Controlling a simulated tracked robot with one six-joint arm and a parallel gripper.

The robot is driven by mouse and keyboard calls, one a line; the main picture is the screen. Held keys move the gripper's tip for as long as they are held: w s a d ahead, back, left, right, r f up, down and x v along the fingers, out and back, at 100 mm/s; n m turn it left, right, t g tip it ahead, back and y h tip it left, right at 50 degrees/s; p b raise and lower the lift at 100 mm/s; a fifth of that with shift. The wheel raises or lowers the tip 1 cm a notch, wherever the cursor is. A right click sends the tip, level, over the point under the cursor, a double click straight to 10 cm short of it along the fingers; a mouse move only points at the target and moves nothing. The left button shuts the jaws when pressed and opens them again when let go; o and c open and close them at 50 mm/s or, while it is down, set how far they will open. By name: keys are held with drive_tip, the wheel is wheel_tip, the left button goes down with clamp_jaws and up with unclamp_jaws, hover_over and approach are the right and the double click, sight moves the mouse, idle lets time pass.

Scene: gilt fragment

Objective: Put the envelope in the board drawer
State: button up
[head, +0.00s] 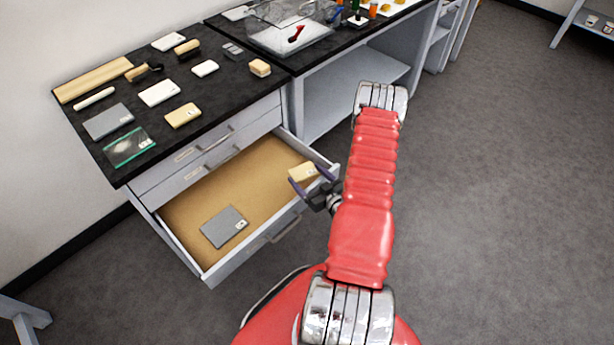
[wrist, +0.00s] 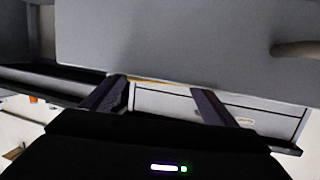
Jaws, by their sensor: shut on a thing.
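My gripper (head: 312,181) is shut on a small tan envelope (head: 301,172) with a white label. It holds the envelope at the right end of the open drawer (head: 185,205); I cannot tell how high above the floor of the drawer it is. A flat grey board (head: 224,227) with a small label lies in the front left part of the drawer. In the wrist view, the two dark fingers (wrist: 157,98) stand apart, and the grey drawer front (wrist: 180,40) with its handle fills the top. The envelope cannot be made out clearly there.
A closed drawer (head: 205,150) is above the open one. The middle of the open drawer is clear.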

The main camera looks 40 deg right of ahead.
drive_tip(key=shift+f, duration=0.35)
drive_tip(key=o, duration=1)
drive_tip(key=shift+o, duration=0.2)
drive_tip(key=shift+r, duration=0.55)
drive_tip(key=v, duration=1.2)
drive_tip(key=shift+w+r, duration=0.1)
